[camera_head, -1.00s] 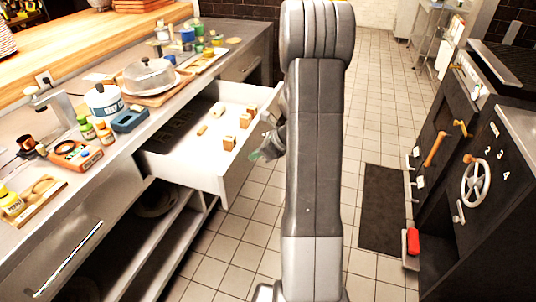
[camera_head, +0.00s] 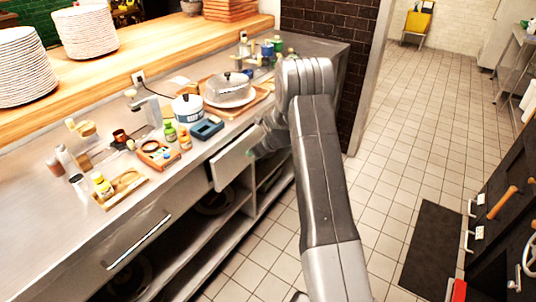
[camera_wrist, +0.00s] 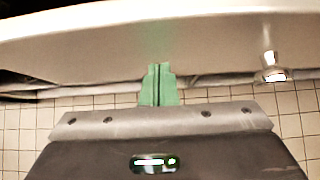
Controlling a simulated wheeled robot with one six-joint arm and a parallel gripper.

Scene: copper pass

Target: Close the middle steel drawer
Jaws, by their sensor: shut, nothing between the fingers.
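The middle steel drawer (camera_head: 233,163) is under the counter, left of my arm in the head view. Its front stands slightly proud of the cabinet, and its inside is hidden. In the wrist view the pale drawer front (camera_wrist: 90,50) spans the top of the picture. My gripper (camera_wrist: 158,72) has its green fingers together and empty, with the tips at the drawer front; I cannot tell whether they touch. In the head view my gripper (camera_head: 254,152) is small and partly hidden by my arm.
The steel counter (camera_head: 60,220) holds a lidded dish (camera_head: 230,88), a blue-banded pot (camera_head: 187,107) and several bottles. Open shelves (camera_head: 215,240) lie below. Clear tiled floor extends right, with a dark mat (camera_head: 430,245) and a dark unit (camera_head: 500,230) beyond.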

